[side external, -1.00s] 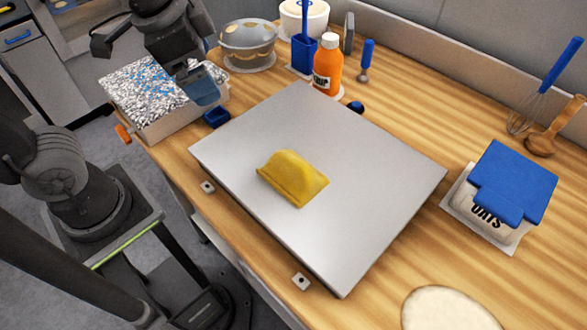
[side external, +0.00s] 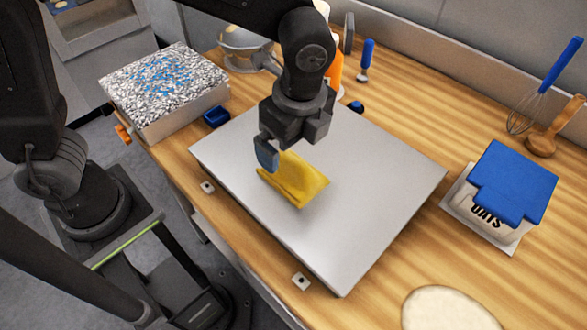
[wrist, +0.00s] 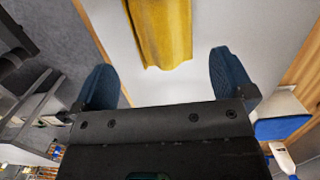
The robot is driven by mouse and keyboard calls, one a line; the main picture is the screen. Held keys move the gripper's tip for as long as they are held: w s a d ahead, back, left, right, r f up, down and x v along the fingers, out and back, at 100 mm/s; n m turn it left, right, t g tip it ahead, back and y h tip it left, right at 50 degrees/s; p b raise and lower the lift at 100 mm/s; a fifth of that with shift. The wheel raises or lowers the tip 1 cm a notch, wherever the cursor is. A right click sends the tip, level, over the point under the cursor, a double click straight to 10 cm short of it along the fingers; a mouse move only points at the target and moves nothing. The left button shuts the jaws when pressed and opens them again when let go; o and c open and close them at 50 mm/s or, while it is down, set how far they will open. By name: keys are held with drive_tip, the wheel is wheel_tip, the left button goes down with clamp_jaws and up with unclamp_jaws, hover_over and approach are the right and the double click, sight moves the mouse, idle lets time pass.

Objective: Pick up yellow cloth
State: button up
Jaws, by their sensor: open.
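The yellow cloth (side external: 302,184) lies folded and slightly raised on the grey metal board (side external: 375,215). My gripper (side external: 277,150) is just above the cloth's far left part in the side view and hides some of it. In the wrist view the gripper (wrist: 168,80) has its two blue-padded fingers wide apart with nothing between them. There the cloth (wrist: 162,30) lies ahead of the fingertips, roughly centred between them. I cannot tell whether a finger touches the cloth.
A foil-topped box (side external: 165,85) and a small blue dish (side external: 216,117) are left of the board. My arm partly hides a glass bowl and an orange bottle behind.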

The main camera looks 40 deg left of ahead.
sight(294, 158)
drive_tip(key=shift+w+a+f, duration=0.1)
drive_tip(key=shift+a+f, duration=0.05)
drive_tip(key=shift+f, duration=1.65)
drive_tip(key=shift+w+a+f, duration=0.1)
drive_tip(key=shift+f, duration=1.65)
drive_tip(key=shift+c, duration=0.2)
drive_tip(key=c, duration=0.8)
drive_tip(key=shift+r, duration=0.2)
drive_tip(key=r, duration=0.4)
drive_tip(key=shift+a+r, duration=0.15)
drive_tip(key=shift+a, duration=0.1)
drive_tip(key=a+r, duration=0.2)
drive_tip(key=a, duration=0.1)
drive_tip(key=a+r, duration=0.2)
drive_tip(key=a, duration=0.2)
drive_tip(key=w+a+r, duration=0.1)
drive_tip(key=a+r, duration=0.1)
drive_tip(key=a, duration=0.2)
drive_tip(key=shift+a+r, duration=0.1)
drive_tip(key=shift+r, duration=0.1)
